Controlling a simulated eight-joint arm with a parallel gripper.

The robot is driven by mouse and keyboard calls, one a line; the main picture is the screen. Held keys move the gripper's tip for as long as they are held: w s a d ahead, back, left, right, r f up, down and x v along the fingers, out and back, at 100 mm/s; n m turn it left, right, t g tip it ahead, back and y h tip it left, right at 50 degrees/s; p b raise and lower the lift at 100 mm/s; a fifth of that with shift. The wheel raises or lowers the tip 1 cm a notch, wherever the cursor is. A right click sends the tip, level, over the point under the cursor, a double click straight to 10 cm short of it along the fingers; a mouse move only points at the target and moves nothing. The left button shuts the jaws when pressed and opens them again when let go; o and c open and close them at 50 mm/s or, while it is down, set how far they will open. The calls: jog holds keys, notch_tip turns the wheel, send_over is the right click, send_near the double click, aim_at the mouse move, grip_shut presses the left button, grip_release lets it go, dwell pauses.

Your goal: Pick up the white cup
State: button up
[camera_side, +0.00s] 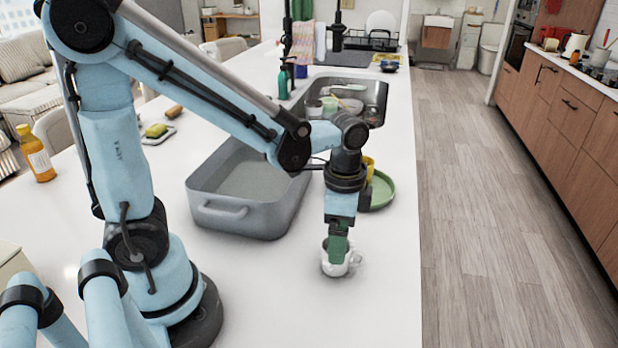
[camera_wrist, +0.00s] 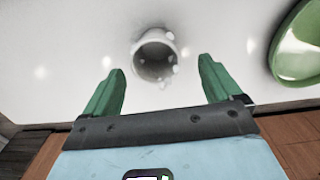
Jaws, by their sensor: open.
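The white cup (camera_side: 337,264) stands upright on the white counter near its right edge in the side view. In the wrist view the cup (camera_wrist: 157,55) shows from above, ahead of my fingertips and roughly centred between them. My gripper (camera_side: 337,243) points down at the cup, and its green fingers overlap the cup's rim in the side view. In the wrist view my gripper (camera_wrist: 159,68) is open, with its two green fingers spread wide and nothing between them. I cannot tell whether a finger touches the cup.
A grey basin (camera_side: 230,216) stands on the counter left of the cup. A green plate (camera_side: 381,191) lies behind my gripper and also shows in the wrist view (camera_wrist: 298,45). The sink (camera_side: 370,95) is farther back. The counter in front of the cup is clear.

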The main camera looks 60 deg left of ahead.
aim_at(334, 270)
jog(key=shift+s+d+f, duration=0.1)
jog(key=shift+f, duration=1.35)
jog(key=shift+s+f, duration=0.1)
jog(key=shift+f, duration=1.35)
jog(key=c, duration=1.1)
